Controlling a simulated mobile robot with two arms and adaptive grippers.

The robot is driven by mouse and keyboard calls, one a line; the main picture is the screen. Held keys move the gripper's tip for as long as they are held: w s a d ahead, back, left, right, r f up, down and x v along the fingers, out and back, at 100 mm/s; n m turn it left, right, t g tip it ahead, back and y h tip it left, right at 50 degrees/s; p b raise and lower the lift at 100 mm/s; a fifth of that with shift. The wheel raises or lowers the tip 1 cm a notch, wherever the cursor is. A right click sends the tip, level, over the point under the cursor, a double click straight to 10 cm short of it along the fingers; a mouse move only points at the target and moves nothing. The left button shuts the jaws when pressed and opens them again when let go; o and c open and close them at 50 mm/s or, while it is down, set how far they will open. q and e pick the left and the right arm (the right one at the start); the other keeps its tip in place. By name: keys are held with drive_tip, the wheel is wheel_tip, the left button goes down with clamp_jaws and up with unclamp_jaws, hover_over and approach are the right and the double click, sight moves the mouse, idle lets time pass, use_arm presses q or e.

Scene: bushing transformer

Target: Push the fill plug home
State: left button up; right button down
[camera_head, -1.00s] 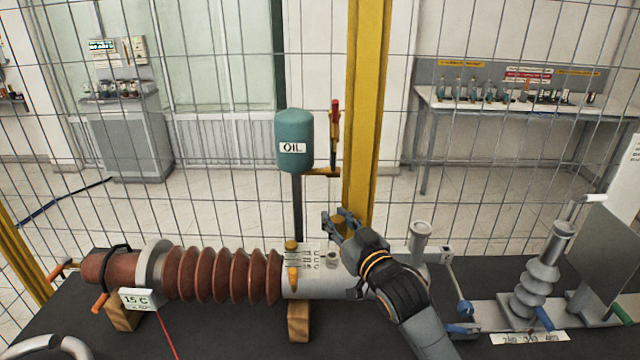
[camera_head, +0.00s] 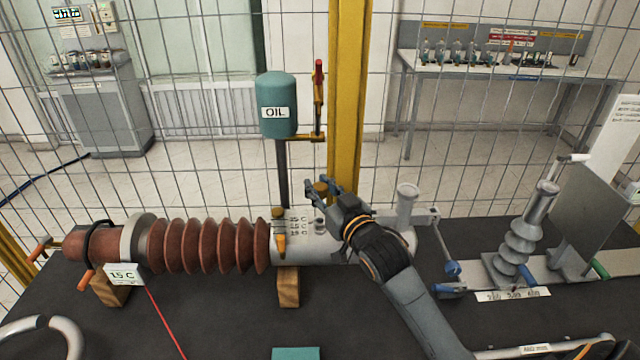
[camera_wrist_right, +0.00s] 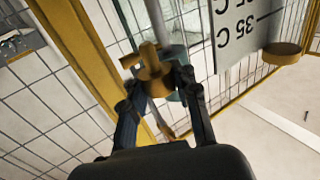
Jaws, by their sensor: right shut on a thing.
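My right gripper (camera_head: 316,188) is shut on a brass fill plug (camera_head: 321,188) above the grey cylinder (camera_head: 345,247) of the bushing. A small pale collar (camera_head: 319,226) stands on the cylinder below the plug, with a gap between them. In the right wrist view, the brass plug (camera_wrist_right: 150,70) shows between the fingertips (camera_wrist_right: 158,82). The teal oil tank (camera_wrist_right: 174,96) is partly hidden behind it there. My left gripper is not in view.
A brass cap (camera_head: 278,212) stands beside the scale plate (camera_head: 295,225). The brown ribbed insulator (camera_head: 208,246) lies left of the cylinder. The oil tank (camera_head: 277,104) and yellow post (camera_head: 347,100) stand behind. A grey neck (camera_head: 406,205) rises at right. The front table surface is mostly clear.

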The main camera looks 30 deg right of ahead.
drive_tip(key=shift+f+b, duration=0.9)
drive_tip(key=shift+f, duration=0.95)
drive_tip(key=shift+p, duration=0.85)
drive_tip(key=shift+f+b, duration=0.8)
drive_tip(key=shift+f, duration=0.55)
drive_tip(key=shift+a+f, duration=0.15)
drive_tip(key=shift+f, duration=0.15)
idle(0.3)
drive_tip(key=shift+d+r+p, duration=0.2)
drive_tip(key=shift+r+p, duration=0.8)
drive_tip(key=shift+r, duration=0.1)
